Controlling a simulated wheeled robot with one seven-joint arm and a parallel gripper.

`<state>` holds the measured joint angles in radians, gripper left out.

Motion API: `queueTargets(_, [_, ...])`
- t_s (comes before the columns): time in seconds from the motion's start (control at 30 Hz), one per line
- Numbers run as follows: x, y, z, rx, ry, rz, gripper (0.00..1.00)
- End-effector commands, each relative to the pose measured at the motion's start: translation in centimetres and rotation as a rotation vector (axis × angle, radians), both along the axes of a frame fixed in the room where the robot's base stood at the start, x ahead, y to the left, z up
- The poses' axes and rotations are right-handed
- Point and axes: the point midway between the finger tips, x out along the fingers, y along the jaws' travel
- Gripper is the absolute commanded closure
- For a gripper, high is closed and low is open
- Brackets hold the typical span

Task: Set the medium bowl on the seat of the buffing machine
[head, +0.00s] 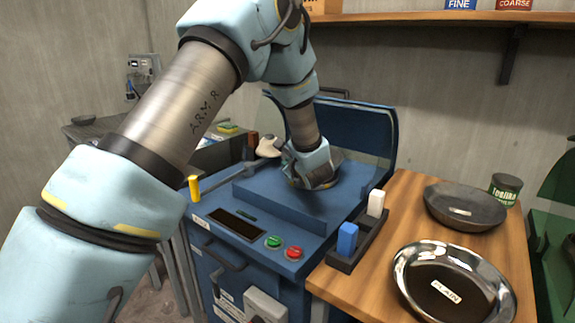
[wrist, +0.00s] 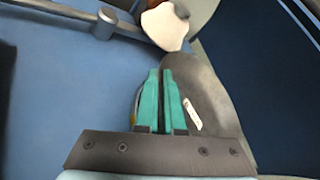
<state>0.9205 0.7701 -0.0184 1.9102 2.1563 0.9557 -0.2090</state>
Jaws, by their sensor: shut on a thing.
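My gripper (wrist: 160,73) is shut, with its two teal fingers close together on the wall of a dull grey bowl (wrist: 212,92). The bowl has a small white label that I cannot read. In the head view my wrist hides nearly all of this bowl, over the top of the blue buffing machine (head: 262,194). The seat is hidden behind my wrist and the bowl. I cannot tell whether the bowl touches it. A pale buffing head (wrist: 166,25) on a grey arm is just beyond the bowl in the wrist view.
A curved blue guard (head: 360,130) stands behind the machine top. Green (head: 273,241) and red (head: 293,252) buttons are at its front. The wooden table (head: 375,283) at right holds a shiny bowl labelled PLAIN (head: 418,250), a dark bowl (head: 436,205), a green tin (head: 505,188) and a block tray (head: 345,263).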

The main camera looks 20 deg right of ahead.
Motion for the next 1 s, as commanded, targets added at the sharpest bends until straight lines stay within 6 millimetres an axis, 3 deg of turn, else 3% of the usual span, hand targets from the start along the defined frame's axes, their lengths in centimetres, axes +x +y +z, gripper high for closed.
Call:
queueTargets(0.37, [-0.01,0.01,0.06,-0.001,-0.001,0.001,1.00])
queueTargets(0.4, [-0.02,0.01,0.05,-0.001,-0.001,0.001,0.91])
queueTargets(0.7, [-0.04,0.01,0.01,0.000,0.000,0.000,0.59])
queueTargets(1.0, [-0.38,0.03,-0.01,0.000,0.001,-0.001,0.59])
